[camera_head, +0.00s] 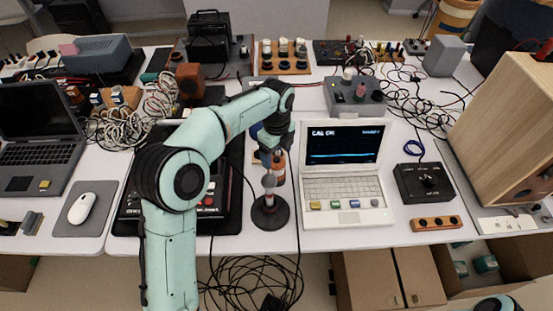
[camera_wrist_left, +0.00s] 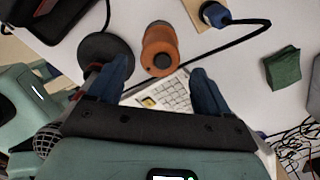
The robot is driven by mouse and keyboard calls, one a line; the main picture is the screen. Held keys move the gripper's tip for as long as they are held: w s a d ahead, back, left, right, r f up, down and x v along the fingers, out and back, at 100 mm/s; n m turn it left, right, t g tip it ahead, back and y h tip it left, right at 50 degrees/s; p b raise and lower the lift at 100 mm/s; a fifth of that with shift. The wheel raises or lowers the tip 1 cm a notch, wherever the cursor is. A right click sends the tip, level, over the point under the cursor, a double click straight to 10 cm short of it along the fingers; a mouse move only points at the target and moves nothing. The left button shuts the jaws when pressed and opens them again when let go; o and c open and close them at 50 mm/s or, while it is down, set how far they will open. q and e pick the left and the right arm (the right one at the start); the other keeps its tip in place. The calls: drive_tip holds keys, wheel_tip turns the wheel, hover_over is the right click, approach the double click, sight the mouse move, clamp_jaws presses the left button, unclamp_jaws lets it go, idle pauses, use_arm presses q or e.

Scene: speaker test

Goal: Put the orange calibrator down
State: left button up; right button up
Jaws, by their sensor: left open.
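The orange calibrator (camera_wrist_left: 158,42) is an orange cylinder with a dark knob on its end. In the left wrist view it stands on the white table, beyond the gap between my fingertips and apart from them. In the head view it shows as an orange patch (camera_head: 281,163), partly hidden behind my left gripper. My left gripper (camera_wrist_left: 158,75) is open and empty, with one blue finger on either side. In the head view it points down (camera_head: 268,158) above the table.
A microphone stand with a round black base (camera_head: 270,218) stands close to my left gripper. A white laptop (camera_head: 343,190) is to the right, and a black device (camera_head: 212,212) to the left. Loose cables (camera_head: 420,108) and a wooden speaker box (camera_head: 510,125) lie further right.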

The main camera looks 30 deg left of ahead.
use_arm(q)
wheel_tip(320, 180, up, 7)
drive_tip(key=p, duration=0.1)
idle(0.6)
